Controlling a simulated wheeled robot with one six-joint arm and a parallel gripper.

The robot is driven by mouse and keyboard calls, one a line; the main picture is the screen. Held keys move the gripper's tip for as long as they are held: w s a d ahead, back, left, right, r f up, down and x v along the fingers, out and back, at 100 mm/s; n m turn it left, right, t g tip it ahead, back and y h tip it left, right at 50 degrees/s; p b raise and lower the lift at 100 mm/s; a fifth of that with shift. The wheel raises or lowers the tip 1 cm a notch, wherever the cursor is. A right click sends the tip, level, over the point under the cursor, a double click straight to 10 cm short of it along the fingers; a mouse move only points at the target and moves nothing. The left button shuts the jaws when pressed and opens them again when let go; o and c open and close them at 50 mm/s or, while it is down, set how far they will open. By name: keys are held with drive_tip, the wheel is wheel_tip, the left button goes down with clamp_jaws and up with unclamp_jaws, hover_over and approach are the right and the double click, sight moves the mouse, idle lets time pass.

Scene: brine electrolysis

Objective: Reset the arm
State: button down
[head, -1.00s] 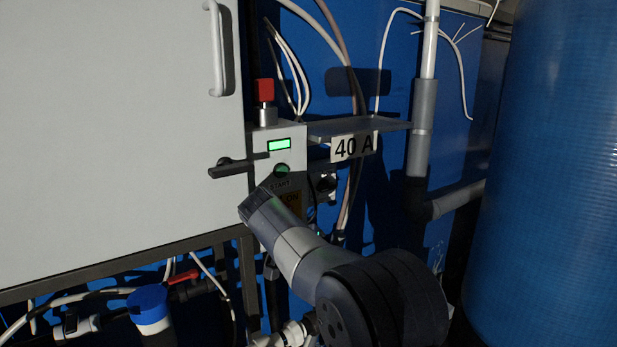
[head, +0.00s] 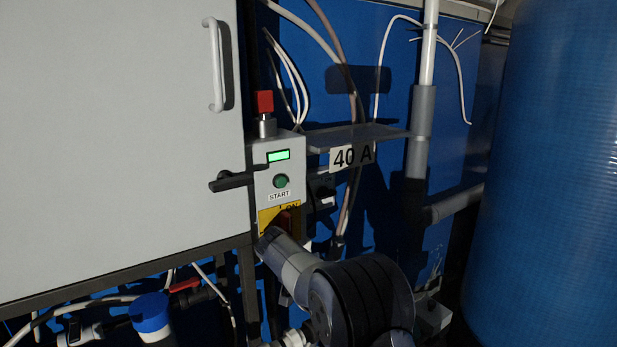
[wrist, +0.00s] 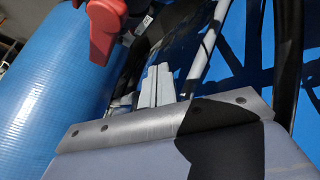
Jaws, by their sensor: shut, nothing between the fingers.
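My gripper (wrist: 155,86) shows in the wrist view with its two grey fingers together and nothing held between them. In the head view my arm (head: 290,262) reaches in from the bottom, just below the control box (head: 263,184); the fingers are hidden there. The box has a green START button (head: 281,181), a lit green display (head: 279,155) and a red switch (head: 285,219) on a yellow plate, partly covered by my arm. A red part (wrist: 104,30) hangs close above the fingers' left in the wrist view.
A white cabinet (head: 110,130) with a handle fills the left. A large blue tank (head: 550,180) stands at the right. A shelf marked 40 A (head: 352,156), a grey pipe (head: 421,120) and cables lie between. Below are a blue-capped part (head: 149,312) and a red valve handle (head: 185,285).

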drive_tip(key=shift+s+a+n+t+y+p, duration=0.4)
drive_tip(key=shift+s+a+n+p, duration=0.35)
drive_tip(key=shift+a+n, duration=0.25)
drive_tip(key=shift+s+a+n+t+y+p, duration=0.3)
drive_tip(key=shift+s+a+n+y+p, duration=0.3)
drive_tip(key=shift+a+n, duration=0.4)
